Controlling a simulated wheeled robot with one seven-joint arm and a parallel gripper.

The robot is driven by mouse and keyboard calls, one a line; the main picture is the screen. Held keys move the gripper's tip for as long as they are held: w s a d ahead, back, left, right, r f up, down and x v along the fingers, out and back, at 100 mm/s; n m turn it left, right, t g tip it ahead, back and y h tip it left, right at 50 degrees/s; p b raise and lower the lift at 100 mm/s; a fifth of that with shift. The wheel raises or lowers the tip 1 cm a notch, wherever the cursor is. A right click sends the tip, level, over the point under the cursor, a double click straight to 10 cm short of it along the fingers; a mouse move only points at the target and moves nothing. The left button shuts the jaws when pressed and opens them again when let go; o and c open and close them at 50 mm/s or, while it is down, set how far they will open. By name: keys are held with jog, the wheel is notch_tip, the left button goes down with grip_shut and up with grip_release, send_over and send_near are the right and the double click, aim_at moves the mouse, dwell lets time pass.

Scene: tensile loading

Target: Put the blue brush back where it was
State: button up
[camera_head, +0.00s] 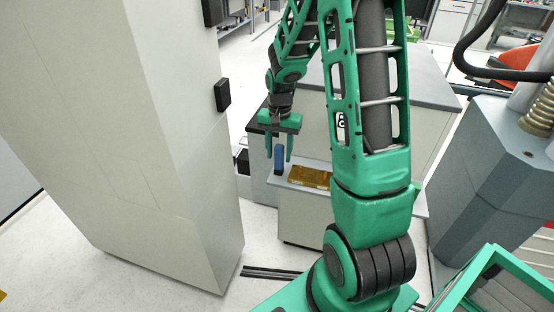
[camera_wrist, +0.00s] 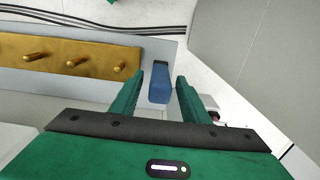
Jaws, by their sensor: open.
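The blue brush (camera_wrist: 160,84) shows as a blue block with a dark end in the wrist view, lying between the two green fingers of my gripper (camera_wrist: 153,95). A gap shows between the brush and the finger on each side. In the head view, the blue brush (camera_head: 279,158) stands upright at the left end of a low grey cabinet top, and my gripper (camera_head: 278,155) points down around it. My gripper is open. The brush's lower end and what it rests on are hard to make out.
A brass plate with several pegs (camera_wrist: 70,62) lies beside the brush; it also shows in the head view (camera_head: 310,177). The low cabinet (camera_head: 305,220) carries it. A tall pale column (camera_head: 150,130) stands close on the left. Cables (camera_wrist: 90,22) run along the floor.

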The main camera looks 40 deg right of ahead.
notch_tip(320, 180, up, 8)
jog(key=shift+f, duration=0.15)
jog(key=shift+s+r, duration=0.1)
jog(key=shift+r, duration=0.45)
jog(key=s+a+r+n, duration=0.1)
jog(key=s+r+n, duration=0.1)
jog(key=s, duration=1.2)
jog(key=s+a+r+n, duration=0.2)
jog(key=s+r, duration=0.2)
jog(key=s, duration=1)
jog(key=shift+s+r, duration=0.2)
jog(key=shift+r, duration=0.15)
